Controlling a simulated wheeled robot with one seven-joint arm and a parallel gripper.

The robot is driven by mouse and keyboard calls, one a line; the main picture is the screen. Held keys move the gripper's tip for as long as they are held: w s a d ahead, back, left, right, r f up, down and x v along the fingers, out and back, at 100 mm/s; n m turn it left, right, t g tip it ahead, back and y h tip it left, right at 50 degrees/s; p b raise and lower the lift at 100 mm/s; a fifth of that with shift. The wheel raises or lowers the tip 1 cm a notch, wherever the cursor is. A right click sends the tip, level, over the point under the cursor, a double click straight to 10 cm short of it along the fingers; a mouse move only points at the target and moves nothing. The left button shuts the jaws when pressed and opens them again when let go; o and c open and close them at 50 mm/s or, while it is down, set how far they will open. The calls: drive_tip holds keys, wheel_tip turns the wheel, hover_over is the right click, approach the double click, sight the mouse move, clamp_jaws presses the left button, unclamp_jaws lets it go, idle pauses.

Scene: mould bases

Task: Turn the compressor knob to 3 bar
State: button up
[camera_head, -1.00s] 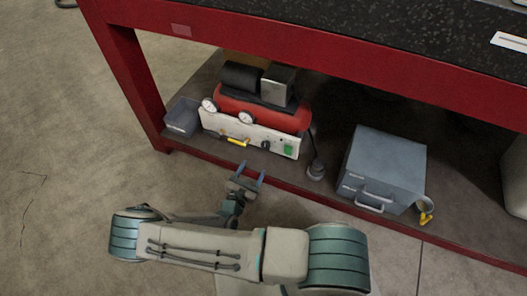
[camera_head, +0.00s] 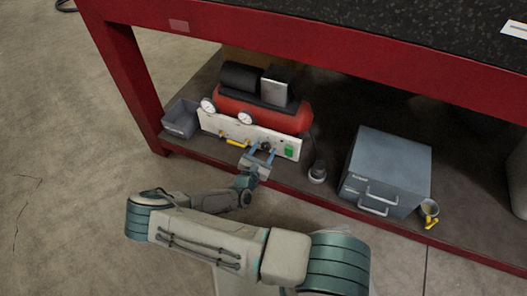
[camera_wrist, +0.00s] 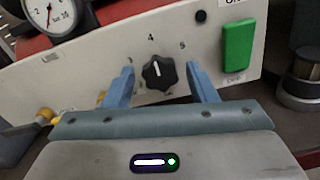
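The red compressor (camera_head: 262,111) stands on the lower shelf with a white front panel (camera_head: 220,124). Its black knob (camera_wrist: 159,72) shows in the wrist view, with a white mark pointing up, close to the "4". A "5" is printed to its right; the number at its left is partly hidden by a finger. My gripper (camera_wrist: 158,84) is open, with one blue finger on each side of the knob and a gap on both sides. In the head view my gripper (camera_head: 258,150) is in front of the panel and hides the knob in part.
A green switch (camera_wrist: 237,45) is right of the knob. A gauge (camera_wrist: 57,14) and a yellow handle (camera_head: 238,142) are to its left. A grey bin (camera_head: 181,119) and grey drawer box (camera_head: 388,172) flank the compressor. The red bench edge (camera_head: 300,51) overhangs the shelf.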

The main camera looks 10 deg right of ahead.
drive_tip(key=c, duration=0.7)
drive_tip(key=shift+p, duration=0.4)
drive_tip(key=shift+r+n+p, duration=0.15)
drive_tip(key=shift+n+p, duration=0.85)
drive_tip(key=shift+n, duration=0.1)
drive_tip(key=n+p, duration=0.1)
drive_tip(key=n, duration=0.1)
drive_tip(key=shift+n+p, duration=0.3)
drive_tip(key=shift+p, duration=0.1)
drive_tip(key=n+p, duration=0.1)
drive_tip(key=n, duration=0.2)
drive_tip(key=shift+n, duration=0.3)
drive_tip(key=shift+f+n+p, duration=0.15)
drive_tip(key=shift+n+p, duration=0.1)
drive_tip(key=shift+n, duration=0.6)
drive_tip(key=shift+f+n+p, duration=0.15)
drive_tip(key=shift+n+p, duration=0.05)
drive_tip(key=shift+n, duration=0.65)
